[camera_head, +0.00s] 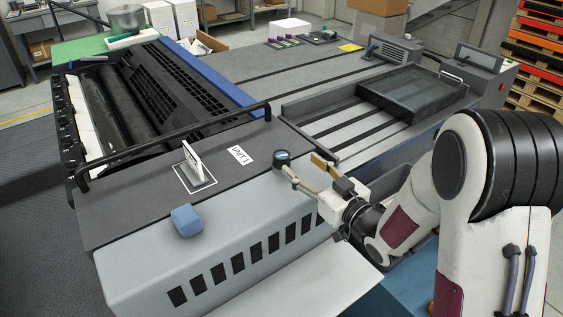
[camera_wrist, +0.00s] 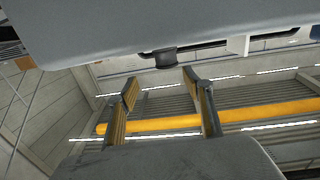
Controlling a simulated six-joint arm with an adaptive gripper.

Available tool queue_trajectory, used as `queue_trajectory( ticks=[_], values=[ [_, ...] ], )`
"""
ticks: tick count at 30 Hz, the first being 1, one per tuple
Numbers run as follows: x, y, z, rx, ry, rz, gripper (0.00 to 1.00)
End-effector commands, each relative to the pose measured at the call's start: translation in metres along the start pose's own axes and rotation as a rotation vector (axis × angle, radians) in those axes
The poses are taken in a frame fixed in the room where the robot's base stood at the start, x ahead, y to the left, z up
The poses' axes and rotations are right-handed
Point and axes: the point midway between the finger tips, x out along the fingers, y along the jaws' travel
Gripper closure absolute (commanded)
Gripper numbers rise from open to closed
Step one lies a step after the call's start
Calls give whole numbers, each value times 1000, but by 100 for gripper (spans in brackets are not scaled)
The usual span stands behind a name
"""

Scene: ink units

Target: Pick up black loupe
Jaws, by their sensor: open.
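The black loupe (camera_head: 282,155) is a small dark round piece with a bluish top. It stands on the grey top of the unit near its right edge. My gripper (camera_head: 302,164) is low over that edge, open and empty, with its fingertips just right of the loupe. In the wrist view, which looks upside down, the loupe (camera_wrist: 165,59) appears as a short dark cylinder against the grey surface. It lies beyond the tips of my open gripper (camera_wrist: 159,84), sideways between the two fingers. The loupe is not gripped.
A blue block (camera_head: 187,220) sits at the unit's front. A white upright piece (camera_head: 193,160) stands on an outlined square left of the loupe. A black rail (camera_head: 180,140) runs behind. A grey tray (camera_head: 405,95) lies at the back right. The surface around the loupe is clear.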

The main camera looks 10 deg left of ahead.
Motion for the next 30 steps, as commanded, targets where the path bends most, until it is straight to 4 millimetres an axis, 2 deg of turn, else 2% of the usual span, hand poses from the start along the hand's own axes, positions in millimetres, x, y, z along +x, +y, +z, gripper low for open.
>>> queue_trajectory(
  ticks=[6, 18, 30],
  values=[
    [4, -11, 5, 23, 42, -41, 49],
    [5, -12, 5, 24, 45, -44, 49],
    [29, -13, 4, 24, 45, -44, 49]
  ],
)
